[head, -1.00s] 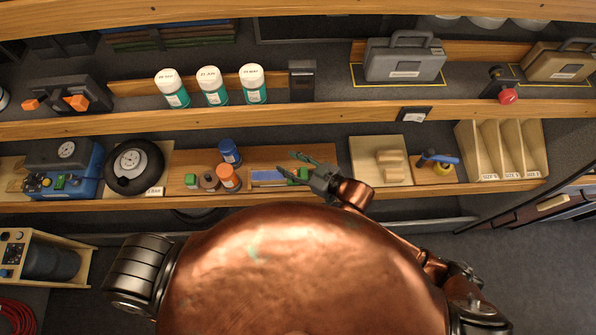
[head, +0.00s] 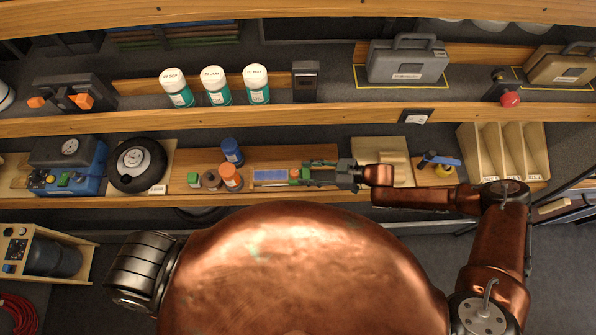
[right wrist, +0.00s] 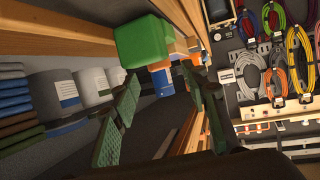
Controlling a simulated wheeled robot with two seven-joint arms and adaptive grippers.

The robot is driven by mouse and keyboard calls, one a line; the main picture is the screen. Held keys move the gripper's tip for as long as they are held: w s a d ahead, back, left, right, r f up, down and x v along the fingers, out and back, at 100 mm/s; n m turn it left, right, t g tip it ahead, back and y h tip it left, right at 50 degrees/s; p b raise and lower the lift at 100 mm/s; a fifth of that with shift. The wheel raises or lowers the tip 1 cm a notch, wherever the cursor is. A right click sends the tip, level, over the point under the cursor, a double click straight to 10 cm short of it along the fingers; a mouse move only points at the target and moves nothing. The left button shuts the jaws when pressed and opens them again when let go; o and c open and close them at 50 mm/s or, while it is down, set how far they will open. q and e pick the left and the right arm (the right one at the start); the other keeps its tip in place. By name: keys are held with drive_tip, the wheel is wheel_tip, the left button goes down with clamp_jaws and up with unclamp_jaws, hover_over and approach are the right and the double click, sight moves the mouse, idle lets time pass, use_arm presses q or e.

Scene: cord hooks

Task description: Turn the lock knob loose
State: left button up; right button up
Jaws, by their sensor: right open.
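My left gripper is not in view.
An orange-capped bottle (head: 230,177) and a blue bottle (head: 232,152) stand left of the blue item (head: 270,175). A pale board (head: 397,146) lies behind my right wrist. The upper shelf edge (head: 300,118) runs above. A red knob (head: 510,99) is at upper right.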

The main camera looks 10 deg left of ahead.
sight(297, 173)
drive_tip(key=shift+x, duration=1.85)
drive_tip(key=shift+c, duration=0.6)
clamp_jaws()
drive_tip(key=shift+f+g+b, duration=0.15)
drive_tip(key=shift+g+b, duration=0.15)
drive_tip(key=shift+b, duration=0.15)
drive_tip(key=n+g+b, duration=0.1)
drive_tip(key=b, duration=0.2)
drive_tip(key=n+g+h+b, duration=0.1)
drive_tip(key=n+g+b, duration=0.1)
drive_tip(key=b, duration=0.1)
drive_tip(key=n+g+b, duration=0.2)
drive_tip(key=b, duration=0.1)
drive_tip(key=shift+w+a+f+b, duration=0.1)
drive_tip(key=shift+w+f+b, duration=0.05)
drive_tip(key=shift+w+b, duration=0.2)
drive_tip(key=shift+r+n+g+h+b, duration=0.25)
drive_tip(key=shift+n+g+h+b, duration=0.25)
drive_tip(key=shift+n+g+b, duration=0.15)
drive_tip(key=shift+o, duration=0.6)
unclamp_jaws()
